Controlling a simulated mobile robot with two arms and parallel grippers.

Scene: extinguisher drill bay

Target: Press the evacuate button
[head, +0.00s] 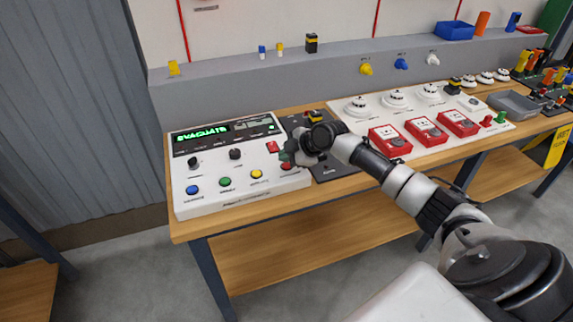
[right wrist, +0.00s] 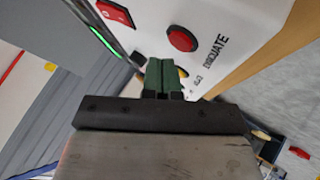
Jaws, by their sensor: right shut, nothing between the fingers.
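The white control panel (head: 215,203) stands at the left end of the bench, with a lit display (head: 200,134) reading "EVACUATE" in green. The evacuate button is a round red button (right wrist: 183,39) with its label beside it in the right wrist view. In the head view this red button (head: 287,166) sits at the right end of the button row, partly beside my gripper. My right gripper (head: 287,155) is shut and empty; its green fingers (right wrist: 166,67) are close to the button. Whether they touch the panel I cannot tell. My left gripper is not in view.
Blue (head: 192,190), green (head: 225,182) and yellow (head: 257,174) buttons share the panel's front row. A red rocker switch (head: 272,147) lies behind the red button. A dark plate (head: 330,172) and a white board with red call points (head: 389,141) lie to the right.

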